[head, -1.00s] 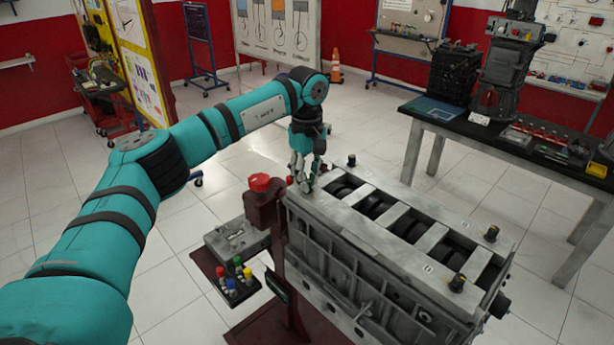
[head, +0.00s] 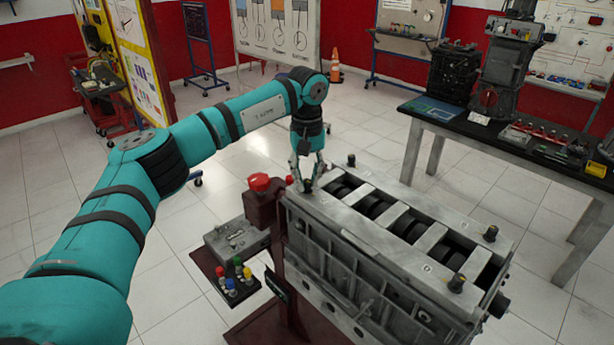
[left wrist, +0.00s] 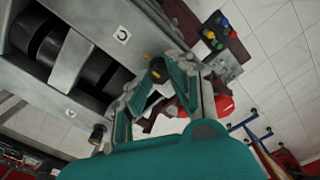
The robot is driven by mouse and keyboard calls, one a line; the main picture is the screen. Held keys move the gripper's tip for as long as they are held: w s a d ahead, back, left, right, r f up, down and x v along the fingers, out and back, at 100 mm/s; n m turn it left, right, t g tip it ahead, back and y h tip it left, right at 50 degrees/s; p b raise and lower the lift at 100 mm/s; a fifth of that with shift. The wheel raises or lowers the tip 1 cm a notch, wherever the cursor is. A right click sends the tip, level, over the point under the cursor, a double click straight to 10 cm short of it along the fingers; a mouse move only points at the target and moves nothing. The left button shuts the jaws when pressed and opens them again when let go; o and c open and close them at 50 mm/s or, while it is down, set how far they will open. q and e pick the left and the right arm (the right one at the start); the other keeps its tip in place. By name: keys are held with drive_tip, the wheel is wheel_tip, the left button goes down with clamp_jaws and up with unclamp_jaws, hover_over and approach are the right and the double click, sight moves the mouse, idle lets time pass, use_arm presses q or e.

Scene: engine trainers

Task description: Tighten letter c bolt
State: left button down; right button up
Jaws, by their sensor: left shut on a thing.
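The grey engine block (head: 345,235) stands on a dark red stand, with a dark bolt near each top corner. My left gripper (head: 306,184) points down at the block's far-left corner, its fingers shut around the bolt there (left wrist: 157,69). In the left wrist view my left gripper (left wrist: 160,82) has a finger on each side of this bolt's dark head. A label that looks like a letter C (left wrist: 122,34) lies on the block's top near it. Other bolts stand at the far corner (head: 351,160), right corner (head: 491,233) and near corner (head: 457,284). My right gripper is out of view.
A red knob (head: 259,182) stands close beside the held bolt. A control box with coloured buttons (head: 235,278) is on the stand's left. A workbench (head: 470,136) with engine parts is at the right. The tiled floor between is clear.

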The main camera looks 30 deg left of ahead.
sight(307, 181)
use_arm(q)
drive_tip(key=c, duration=1.2)
unclamp_jaws()
wheel_tip(307, 181, up, 12)
drive_tip(key=shift+r, duration=0.1)
